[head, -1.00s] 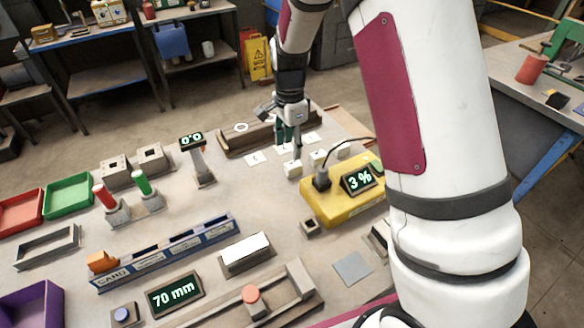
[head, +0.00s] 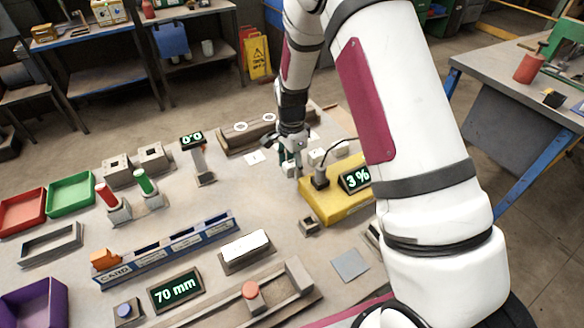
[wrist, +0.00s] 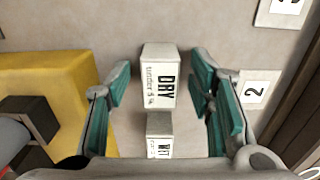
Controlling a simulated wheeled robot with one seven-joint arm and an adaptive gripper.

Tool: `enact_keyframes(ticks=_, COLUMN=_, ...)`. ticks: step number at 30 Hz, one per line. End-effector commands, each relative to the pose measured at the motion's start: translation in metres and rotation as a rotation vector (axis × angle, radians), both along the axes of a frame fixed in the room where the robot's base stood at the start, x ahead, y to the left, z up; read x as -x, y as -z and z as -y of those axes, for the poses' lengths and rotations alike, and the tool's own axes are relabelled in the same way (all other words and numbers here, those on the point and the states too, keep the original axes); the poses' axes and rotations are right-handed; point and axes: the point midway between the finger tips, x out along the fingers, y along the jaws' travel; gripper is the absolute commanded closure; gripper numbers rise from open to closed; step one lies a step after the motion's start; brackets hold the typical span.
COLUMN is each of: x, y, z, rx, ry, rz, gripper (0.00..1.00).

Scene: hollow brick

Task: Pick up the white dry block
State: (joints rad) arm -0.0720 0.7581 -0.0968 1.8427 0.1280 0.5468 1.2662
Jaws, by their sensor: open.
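The white dry block (wrist: 157,80) shows in the wrist view, with "DRY" and smaller print on its face. A second white block (wrist: 159,135), marked "WET", stands just below it in that view. My gripper (wrist: 161,85) is open, with one green-padded finger on each side of the dry block in the picture and gaps between. I cannot tell how far the fingers reach down beside it. In the head view, my gripper (head: 291,158) is low over the bench by the small white blocks, partly hiding one; their labels are unreadable there.
A yellow meter (head: 336,203) with a "3 %" display stands close to the right of my gripper, its cable rising nearby. Numbered plates (wrist: 256,89) lie flat close by.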

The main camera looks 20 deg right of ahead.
Motion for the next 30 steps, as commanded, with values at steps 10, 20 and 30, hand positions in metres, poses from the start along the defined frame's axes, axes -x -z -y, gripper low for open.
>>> enact_keyframes(ticks=10, x=0.0, y=0.0, z=0.0, rx=0.0, ry=0.0, rz=0.0, gripper=0.99)
enact_keyframes(ticks=20, x=-0.001, y=-0.01, z=0.0, rx=0.0, ry=0.0, rz=0.004, gripper=0.99)
enact_keyframes(ticks=30, x=-0.002, y=-0.073, z=0.0, rx=0.0, ry=0.0, rz=0.005, gripper=0.99)
